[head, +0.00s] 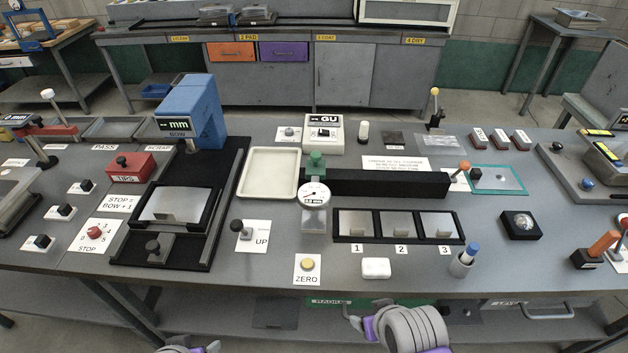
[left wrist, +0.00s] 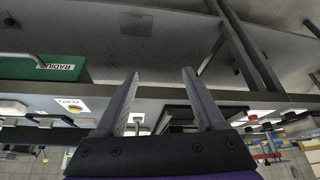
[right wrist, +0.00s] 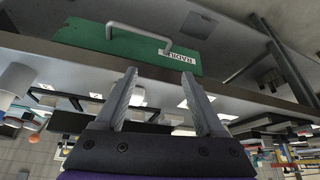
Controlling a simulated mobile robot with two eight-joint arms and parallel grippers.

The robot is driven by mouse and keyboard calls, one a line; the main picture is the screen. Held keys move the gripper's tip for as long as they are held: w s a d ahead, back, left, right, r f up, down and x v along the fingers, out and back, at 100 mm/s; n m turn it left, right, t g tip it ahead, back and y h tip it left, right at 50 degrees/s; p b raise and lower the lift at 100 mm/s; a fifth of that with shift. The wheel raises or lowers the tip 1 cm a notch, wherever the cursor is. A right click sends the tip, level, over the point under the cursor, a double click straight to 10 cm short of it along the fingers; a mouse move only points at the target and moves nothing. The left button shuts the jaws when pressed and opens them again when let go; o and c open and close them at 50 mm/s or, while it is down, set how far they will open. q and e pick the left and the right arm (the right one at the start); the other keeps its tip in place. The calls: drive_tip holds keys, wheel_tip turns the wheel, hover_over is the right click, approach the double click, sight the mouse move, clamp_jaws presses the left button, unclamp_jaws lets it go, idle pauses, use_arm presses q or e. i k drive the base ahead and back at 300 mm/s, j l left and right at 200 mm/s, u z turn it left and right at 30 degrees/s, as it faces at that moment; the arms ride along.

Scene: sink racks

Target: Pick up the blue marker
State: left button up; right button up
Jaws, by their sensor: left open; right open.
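The blue marker (head: 473,250) stands tilted in a small grey cup (head: 460,266) near the front edge of the bench, right of the numbered plates. Its blue end sticks up out of the cup, and its lower part is hidden inside. My right gripper (right wrist: 158,75) is open and empty, below the bench's front edge. In the head view, my right arm shows at the bottom, left of and nearer than the cup. My left gripper (left wrist: 159,75) is open and empty, also low in front of the bench. I cannot make out the marker in either wrist view.
A white block (head: 376,268) lies left of the cup. The black three-plate tray (head: 449,241) is just behind it. A round lens in a black block (head: 521,225) sits to the right. The bench's front edge and a green drawer (right wrist: 135,46) are close to my grippers.

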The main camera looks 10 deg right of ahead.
sight(473, 249)
drive_tip(key=z, duration=1.8)
